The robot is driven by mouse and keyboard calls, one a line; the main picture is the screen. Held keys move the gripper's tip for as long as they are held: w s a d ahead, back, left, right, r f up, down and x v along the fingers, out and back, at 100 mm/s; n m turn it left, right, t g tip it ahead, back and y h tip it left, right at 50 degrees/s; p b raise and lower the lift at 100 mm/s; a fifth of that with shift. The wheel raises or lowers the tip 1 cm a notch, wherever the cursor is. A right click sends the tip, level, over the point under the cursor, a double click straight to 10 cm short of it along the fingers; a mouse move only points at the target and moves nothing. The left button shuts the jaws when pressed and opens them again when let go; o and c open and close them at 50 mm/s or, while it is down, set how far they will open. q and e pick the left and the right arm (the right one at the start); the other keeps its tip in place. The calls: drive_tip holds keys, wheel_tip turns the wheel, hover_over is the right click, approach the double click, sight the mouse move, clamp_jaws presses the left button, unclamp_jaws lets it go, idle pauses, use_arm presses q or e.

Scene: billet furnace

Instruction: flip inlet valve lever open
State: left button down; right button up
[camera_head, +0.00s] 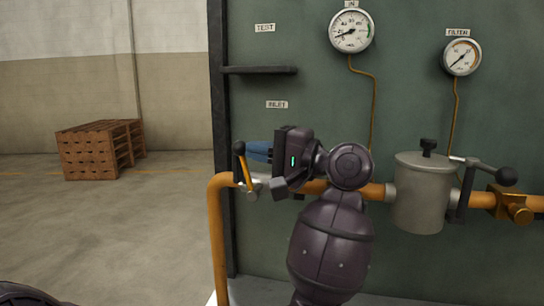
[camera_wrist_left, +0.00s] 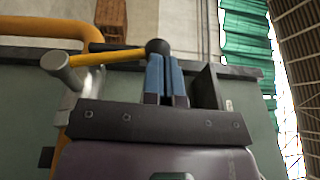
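The inlet valve lever is a thin yellow-orange rod (camera_head: 247,170) with a black knob (camera_head: 238,148), on the pipe below the INLET label (camera_head: 277,104). In the head view it stands nearly upright, its knob at the top. The rod (camera_wrist_left: 108,56) and knob (camera_wrist_left: 157,46) also show in the left wrist view. My left gripper (camera_head: 250,152) has its blue fingers pointing left at the knob. In the left wrist view, its fingers (camera_wrist_left: 166,62) lie close together, with the knob right at their tips. I cannot tell whether they touch. My right gripper is out of view.
An orange pipe (camera_head: 215,235) bends down at the panel's left edge. A grey filter canister (camera_head: 422,195) and a black-knobbed handle (camera_head: 488,168) are to the right. Wooden pallets (camera_head: 95,150) stand far left on open floor.

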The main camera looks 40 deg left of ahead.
sight(240, 143)
use_arm(q)
drive_tip(key=shift+s+a+f+b, duration=0.1)
drive_tip(key=shift+s+a+b, duration=0.3)
drive_tip(key=shift+a, duration=0.25)
drive_tip(key=shift+s+a+t+h, duration=0.2)
drive_tip(key=shift+a+t+h, duration=0.1)
drive_tip(key=shift+a+h, duration=0.25)
drive_tip(key=shift+s+a+b, duration=0.3)
drive_tip(key=shift+a+b, duration=0.05)
drive_tip(key=shift+b, duration=0.1)
drive_tip(key=shift+s+a, duration=0.1)
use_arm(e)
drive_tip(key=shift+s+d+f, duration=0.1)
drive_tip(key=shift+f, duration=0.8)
use_arm(q)
drive_tip(key=shift+d+r, duration=0.2)
drive_tip(key=w+d+r, duration=0.4)
drive_tip(key=d+r, duration=0.2)
drive_tip(key=d, duration=0.5)
drive_tip(key=shift+d, duration=0.15)
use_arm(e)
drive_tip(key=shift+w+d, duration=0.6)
